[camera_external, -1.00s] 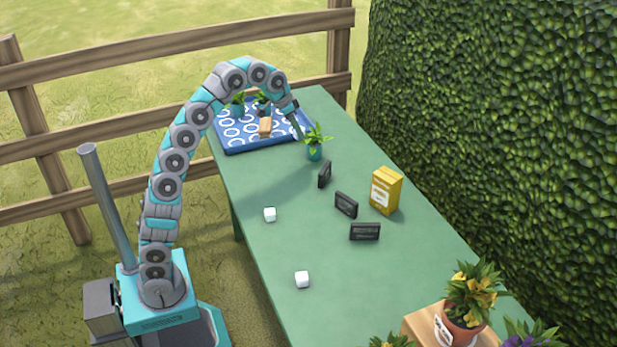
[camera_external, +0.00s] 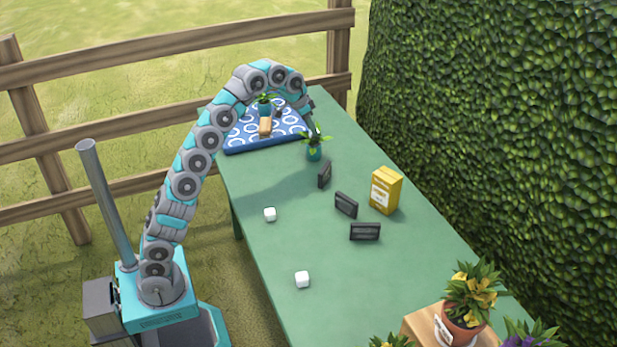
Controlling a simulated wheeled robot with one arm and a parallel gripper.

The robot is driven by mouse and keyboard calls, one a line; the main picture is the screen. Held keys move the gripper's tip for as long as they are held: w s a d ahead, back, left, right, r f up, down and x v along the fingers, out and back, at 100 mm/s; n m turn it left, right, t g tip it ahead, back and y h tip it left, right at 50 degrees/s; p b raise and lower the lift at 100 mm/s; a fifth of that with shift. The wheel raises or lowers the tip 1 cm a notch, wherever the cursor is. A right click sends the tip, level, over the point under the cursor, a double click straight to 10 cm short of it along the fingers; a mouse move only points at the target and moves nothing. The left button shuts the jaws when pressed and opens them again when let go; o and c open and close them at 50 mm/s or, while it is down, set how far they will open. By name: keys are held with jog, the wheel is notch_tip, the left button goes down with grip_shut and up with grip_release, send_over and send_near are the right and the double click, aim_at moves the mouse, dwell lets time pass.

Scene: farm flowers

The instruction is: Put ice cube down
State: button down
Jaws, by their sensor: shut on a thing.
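One white ice cube (camera_external: 270,214) sits on the green table near its left edge. Another white ice cube (camera_external: 302,279) sits on the table closer to the camera. My gripper (camera_external: 314,130) is far from both, at the far part of the table, pointing down at a small plant in a teal pot (camera_external: 314,154). It appears shut on this plant, but the leaves hide the fingertips. The pot looks upright, at or just above the tabletop. I see no ice cube in my gripper.
A blue patterned mat (camera_external: 240,144) lies at the table's far end, with a wooden block (camera_external: 265,127) and a potted plant (camera_external: 264,104) on it. Several dark blocks (camera_external: 346,205) and a yellow box (camera_external: 386,191) stand mid-table. The near left tabletop is mostly clear.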

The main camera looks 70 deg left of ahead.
jog(key=shift+f, duration=0.9)
jog(key=shift+f, duration=0.15)
jog(key=c, duration=0.5)
grip_release()
jog(key=shift+c, duration=0.2)
jog(key=v, duration=0.8)
jog(key=shift+f, duration=0.1)
